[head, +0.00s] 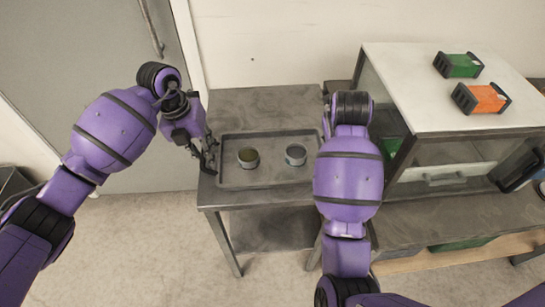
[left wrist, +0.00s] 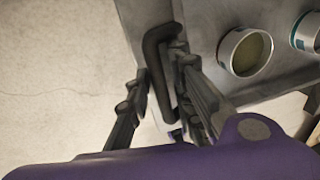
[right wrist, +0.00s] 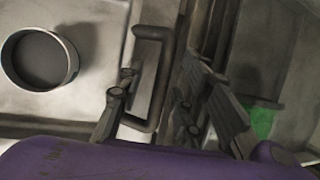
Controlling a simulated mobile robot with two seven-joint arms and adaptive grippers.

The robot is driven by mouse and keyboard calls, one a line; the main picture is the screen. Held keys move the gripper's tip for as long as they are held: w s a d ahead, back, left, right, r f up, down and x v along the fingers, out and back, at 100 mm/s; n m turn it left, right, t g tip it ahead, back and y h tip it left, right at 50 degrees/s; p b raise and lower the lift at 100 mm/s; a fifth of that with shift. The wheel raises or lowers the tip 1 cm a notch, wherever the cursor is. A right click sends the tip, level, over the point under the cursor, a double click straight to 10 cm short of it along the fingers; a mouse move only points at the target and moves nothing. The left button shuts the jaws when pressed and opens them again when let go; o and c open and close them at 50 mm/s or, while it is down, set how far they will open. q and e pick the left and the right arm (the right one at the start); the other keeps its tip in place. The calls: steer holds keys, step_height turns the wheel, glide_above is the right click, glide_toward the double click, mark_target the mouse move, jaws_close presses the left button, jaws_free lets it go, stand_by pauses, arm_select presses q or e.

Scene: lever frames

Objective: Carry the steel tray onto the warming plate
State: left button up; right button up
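The steel tray (head: 268,180), a shallow grey rectangle with dark end handles, lies flat on the small steel table. It holds two round tins, one with yellowish contents (head: 248,157) and one grey inside (head: 296,154). My left gripper (head: 208,158) is at the tray's left end; in the left wrist view its fingers (left wrist: 158,68) are apart, with the left handle (left wrist: 160,85) between them. My right gripper is hidden behind its arm in the head view; in the right wrist view its fingers (right wrist: 158,72) are apart on either side of the right handle (right wrist: 163,70). I cannot identify the warming plate.
A white-topped, glass-sided cabinet (head: 440,75) stands on the bench to the right, close to my right arm. A green box (head: 458,65) and an orange box (head: 480,98) sit on it. The table (head: 258,108) is bare behind the tray. A door (head: 75,60) is at left.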

arm_select(q)
steer(key=c, duration=0.5)
arm_select(e)
steer(key=c, duration=0.5)
arm_select(q)
jaws_close()
arm_select(e)
jaws_close()
arm_select(q)
steer(key=shift+w+r, duration=0.1)
arm_select(e)
steer(key=shift+r, duration=0.1)
